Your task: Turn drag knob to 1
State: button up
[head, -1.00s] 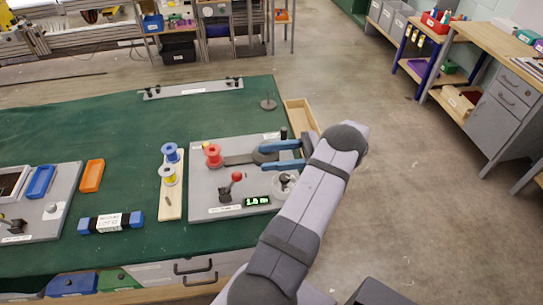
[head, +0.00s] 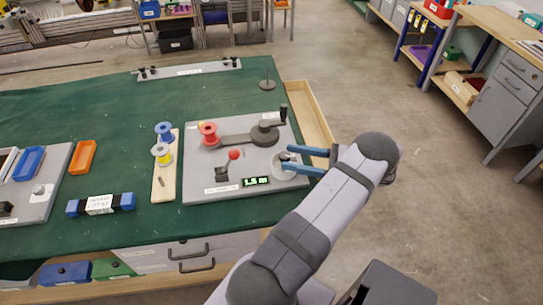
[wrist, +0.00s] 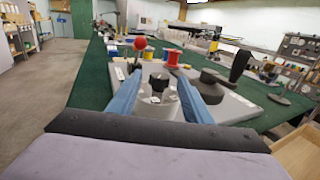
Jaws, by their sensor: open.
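The drag knob (head: 284,158) is a small dark-topped knob on a pale round dial at the front right of the grey winder plate (head: 200,180). In the wrist view the knob (wrist: 159,82) stands between my two blue fingers, with dial marks around it. My gripper (head: 288,157) is open, coming in from the right, with one finger on each side of the knob. I cannot tell whether either finger touches it. In the wrist view my gripper (wrist: 160,78) shows a gap on both sides of the knob. The dial's numbers are too small to read.
A green-digit display (head: 256,181) is left of the dial. A red-ball lever (head: 233,155) stands behind it. A dark crank (head: 265,133) with an upright handle and a red spool (head: 208,135) are at the back of the plate. A wooden tray (head: 310,115) lies to the right.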

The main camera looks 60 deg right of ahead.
aim_at(276, 161)
jog(key=p+x, duration=0.2)
jog(key=x, duration=0.3)
jog(key=shift+w+a+r, duration=0.15)
jog(key=shift+w+a, duration=0.05)
jog(key=shift+w, duration=0.15)
jog(key=shift+p+x, duration=0.4)
jog(key=shift+x, duration=0.35)
